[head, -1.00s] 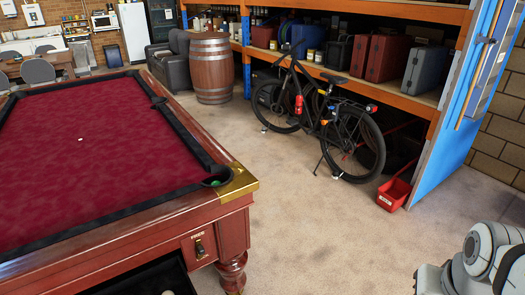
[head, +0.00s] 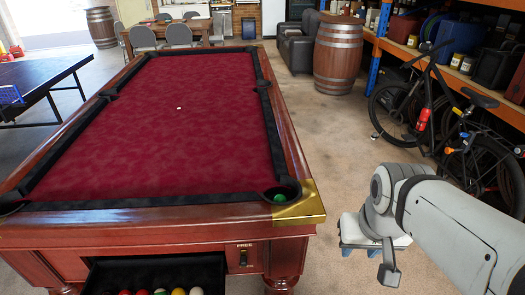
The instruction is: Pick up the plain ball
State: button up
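Several balls lie in a dark open tray (head: 150,268) in the front of the pool table, cut by the bottom edge of the head view. A white ball (head: 196,291) without visible markings is at the right of the row, beside a yellow ball (head: 178,291). A green ball (head: 159,292) and red balls (head: 125,292) lie further left. Another green ball (head: 279,198) sits in the near right corner pocket. My gripper (head: 385,262) is right of the table, apart from all the balls. Its fingers are not clear enough to tell whether it is open.
The red-topped pool table (head: 170,140) fills the middle, with a small white spot (head: 179,108) on its cloth. A barrel (head: 337,55), an armchair (head: 298,48) and a bicycle (head: 440,120) stand right. A blue table (head: 40,75) is left. Floor between pool table and bicycle is clear.

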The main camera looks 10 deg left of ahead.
aim_at(279, 198)
jog(key=u, duration=0.35)
jog(key=i, duration=0.55)
jog(key=u, duration=0.3)
jog(key=k, duration=0.95)
jog(key=u, duration=0.15)
jog(key=i, duration=0.95)
jog(key=z, duration=0.05)
